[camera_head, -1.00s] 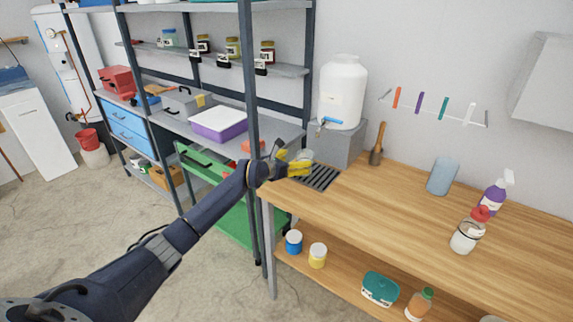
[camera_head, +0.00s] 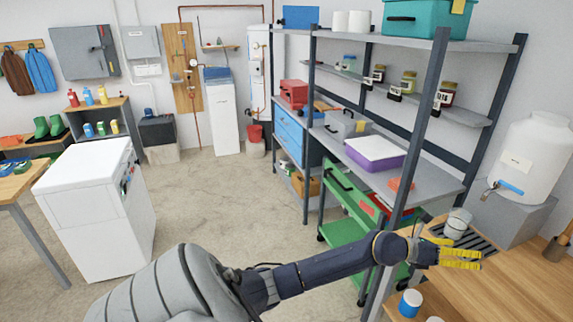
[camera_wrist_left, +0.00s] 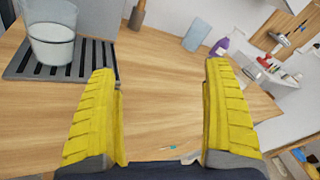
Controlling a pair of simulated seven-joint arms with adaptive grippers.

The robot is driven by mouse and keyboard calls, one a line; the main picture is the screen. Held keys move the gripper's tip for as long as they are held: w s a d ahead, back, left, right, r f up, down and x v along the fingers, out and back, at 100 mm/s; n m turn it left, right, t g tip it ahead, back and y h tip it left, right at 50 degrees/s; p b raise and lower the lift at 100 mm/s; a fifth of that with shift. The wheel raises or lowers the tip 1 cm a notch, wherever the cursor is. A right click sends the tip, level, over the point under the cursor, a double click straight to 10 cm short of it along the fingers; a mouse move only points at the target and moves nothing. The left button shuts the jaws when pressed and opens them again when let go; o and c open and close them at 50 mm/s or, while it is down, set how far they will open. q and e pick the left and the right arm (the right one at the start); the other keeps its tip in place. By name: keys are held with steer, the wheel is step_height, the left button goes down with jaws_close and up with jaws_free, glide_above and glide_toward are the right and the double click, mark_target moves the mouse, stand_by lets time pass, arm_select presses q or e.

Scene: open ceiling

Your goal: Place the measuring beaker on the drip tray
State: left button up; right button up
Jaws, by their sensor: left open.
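The measuring beaker (camera_head: 457,222) is a clear cup with whitish contents. It stands upright on the dark slatted drip tray (camera_head: 481,242) at the left end of the wooden bench. In the left wrist view the beaker (camera_wrist_left: 52,38) is at the upper left, on the slats of the drip tray (camera_wrist_left: 88,62). My left gripper (camera_head: 462,258) has yellow fingers and is over the bench, just in front of the beaker and apart from it. In the left wrist view its fingers (camera_wrist_left: 163,115) are wide apart with nothing between them. My right gripper is not in view.
A white water container (camera_head: 531,155) with a blue tap stands on a grey block (camera_head: 510,215) behind the tray. A shelf post (camera_head: 415,130) rises left of the bench. The wooden bench top (camera_wrist_left: 165,75) is clear between the fingers.

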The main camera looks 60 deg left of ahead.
arm_select(q)
steer(key=s+d+n+t+h, duration=0.2)
steer(key=s+d+n+t, duration=0.1)
steer(key=s+d+n, duration=0.45)
steer(key=s+a+f+n+g+y, duration=0.1)
steer(key=a+f+n+y, duration=0.15)
steer(key=f+n, duration=0.45)
steer(key=s+a+f+n+y, duration=0.2)
steer(key=a+f, duration=0.1)
steer(key=f, duration=0.8)
steer(key=s+a+f+n+g+y, duration=0.1)
steer(key=a+f+n+y, duration=0.15)
steer(key=f+n, duration=0.45)
steer(key=s+a+f+n+g+y, duration=0.15)
steer(key=s+f, duration=0.35)
steer(key=f, duration=0.5)
steer(key=s+a+f+n+g+y, duration=0.1)
steer(key=s+a+f+g+y, duration=0.1)
steer(key=s+f, duration=0.6)
steer(key=s+a+f+n+g+y, duration=0.15)
steer(key=s+f+n+g, duration=0.35)
steer(key=s+f, duration=1.5)
steer(key=s+f+n+g, duration=0.1)
steer(key=s+f+g, duration=0.1)
steer(key=s, duration=0.9)
steer(key=s+f+n+g, duration=0.1)
steer(key=s+f+g, duration=0.2)
steer(key=s, duration=0.9)
steer(key=shift+d+f, duration=0.4)
steer(key=shift+f, duration=0.3)
